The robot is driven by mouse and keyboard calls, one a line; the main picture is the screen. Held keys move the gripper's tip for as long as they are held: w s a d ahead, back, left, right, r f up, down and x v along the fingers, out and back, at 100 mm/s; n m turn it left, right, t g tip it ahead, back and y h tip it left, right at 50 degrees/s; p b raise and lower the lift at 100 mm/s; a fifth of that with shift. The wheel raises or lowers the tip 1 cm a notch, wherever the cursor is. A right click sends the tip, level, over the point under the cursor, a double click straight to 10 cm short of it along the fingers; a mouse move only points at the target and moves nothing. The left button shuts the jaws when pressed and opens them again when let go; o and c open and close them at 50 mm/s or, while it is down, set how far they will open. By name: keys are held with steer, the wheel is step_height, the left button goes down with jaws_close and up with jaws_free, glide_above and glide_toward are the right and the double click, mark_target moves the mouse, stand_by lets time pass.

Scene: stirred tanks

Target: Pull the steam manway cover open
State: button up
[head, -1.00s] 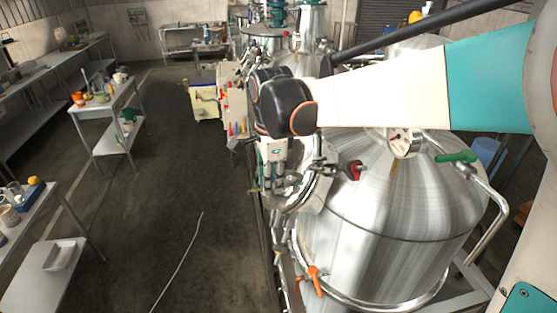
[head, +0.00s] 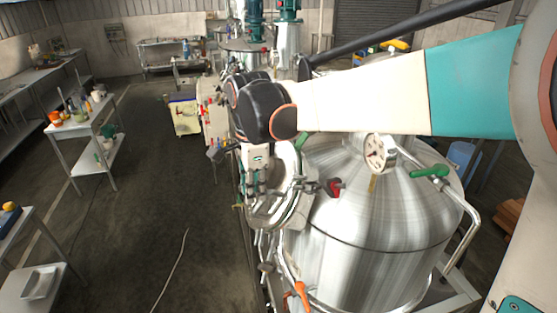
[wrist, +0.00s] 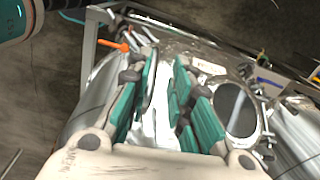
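The steam manway cover (head: 272,213) is a round pale metal piece on the near-left shoulder of the steel tank (head: 375,225). My gripper (head: 257,194) hangs in front of its left part and hides some of it. In the wrist view, my gripper (wrist: 165,73) shows two green-padded finger sets with a clear gap between them, and I see nothing held. A round metal rim with a dark centre (wrist: 237,108) lies right of the fingers there. I cannot tell whether the fingers touch the cover or how far the cover stands open.
A dial gauge (head: 376,150), a green-handled valve (head: 430,171) and a red knob (head: 334,187) stand on the tank. An orange handle (head: 302,293) sits low in front. The floor (head: 165,185) to the left is mostly clear, with a table (head: 78,126) farther off.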

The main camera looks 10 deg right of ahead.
step_height(320, 180, up, 12)
steer(key=s+p, duration=0.1)
steer(key=p, duration=0.3)
steer(key=shift+s+d+f, duration=0.15)
steer(key=shift+s, duration=0.2)
stand_by(0.7)
stand_by(0.6)
